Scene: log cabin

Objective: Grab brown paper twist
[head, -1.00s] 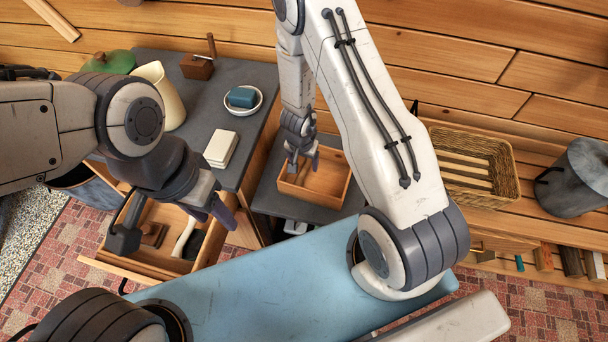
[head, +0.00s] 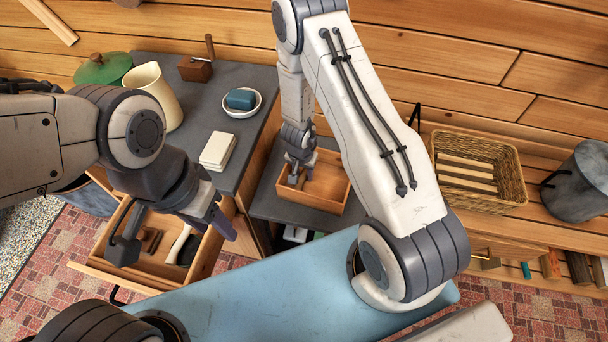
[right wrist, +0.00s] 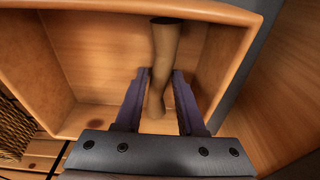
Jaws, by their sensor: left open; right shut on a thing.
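The brown paper twist (right wrist: 164,60) stands out in the right wrist view, inside a small wooden box (right wrist: 85,122). My right gripper (right wrist: 160,80) has its two purple fingers on either side of the twist's lower part and is shut on it. In the head view the right gripper (head: 301,168) reaches down into the wooden box (head: 338,193), and the twist is mostly hidden there. My left gripper (head: 212,215) is open and empty above an open drawer (head: 140,277).
The drawer holds a brush (head: 178,243) and a brown block. The grey counter (head: 225,150) carries a cream pitcher (head: 155,92), a green-lidded pot (head: 103,68), a dish with blue soap (head: 241,99) and a white stack (head: 218,151). A wicker basket (head: 515,175) stands on the right.

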